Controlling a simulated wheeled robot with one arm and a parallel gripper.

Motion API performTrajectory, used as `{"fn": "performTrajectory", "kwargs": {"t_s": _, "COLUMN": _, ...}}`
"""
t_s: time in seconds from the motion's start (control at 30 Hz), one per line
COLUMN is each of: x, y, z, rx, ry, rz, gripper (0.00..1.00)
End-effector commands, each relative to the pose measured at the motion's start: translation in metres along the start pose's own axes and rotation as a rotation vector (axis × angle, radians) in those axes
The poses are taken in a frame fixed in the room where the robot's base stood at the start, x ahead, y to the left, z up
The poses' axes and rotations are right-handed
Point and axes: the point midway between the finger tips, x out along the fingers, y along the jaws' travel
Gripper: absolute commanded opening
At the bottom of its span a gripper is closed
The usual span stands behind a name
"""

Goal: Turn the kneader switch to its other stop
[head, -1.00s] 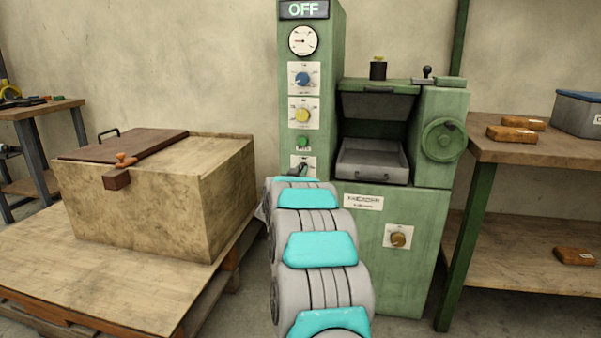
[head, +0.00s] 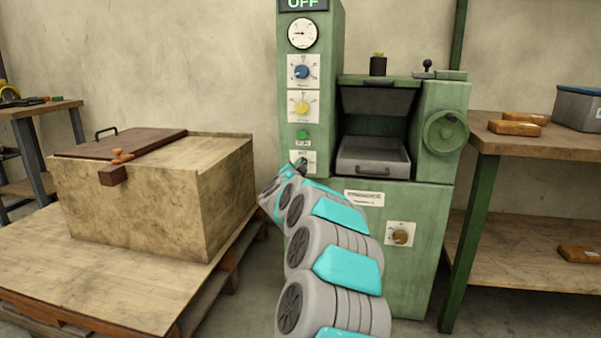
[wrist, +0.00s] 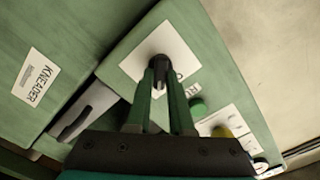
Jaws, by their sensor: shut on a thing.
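The kneader switch (wrist: 158,68) is a dark knob on a white plate on the machine's green front panel. In the wrist view both fingers of my gripper (wrist: 157,88) are closed around it, one on each side. In the head view the switch plate (head: 311,157) shows low on the control column, partly covered by my wrist. The plate's lettering is mostly hidden by the fingers. The display (head: 303,4) at the top of the column reads OFF and is cut by the frame edge.
Above the switch are a green button (head: 302,135), a yellow knob (head: 301,107), a blue knob (head: 302,72) and a gauge (head: 302,33). A brown knob (head: 400,236) is lower right. A wooden box (head: 150,210) stands left on a pallet, a workbench (head: 500,150) right.

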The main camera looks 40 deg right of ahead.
Motion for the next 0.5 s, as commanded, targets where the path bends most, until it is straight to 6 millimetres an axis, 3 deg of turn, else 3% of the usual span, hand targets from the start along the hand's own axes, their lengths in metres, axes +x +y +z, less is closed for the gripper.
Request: {"fn": "performTrajectory", "kwargs": {"t_s": 0.5, "x": -0.0001, "y": 0.0043, "z": 0.0027, "rx": 0.476, "ry": -0.001, "rz": 0.000, "gripper": 0.00}}
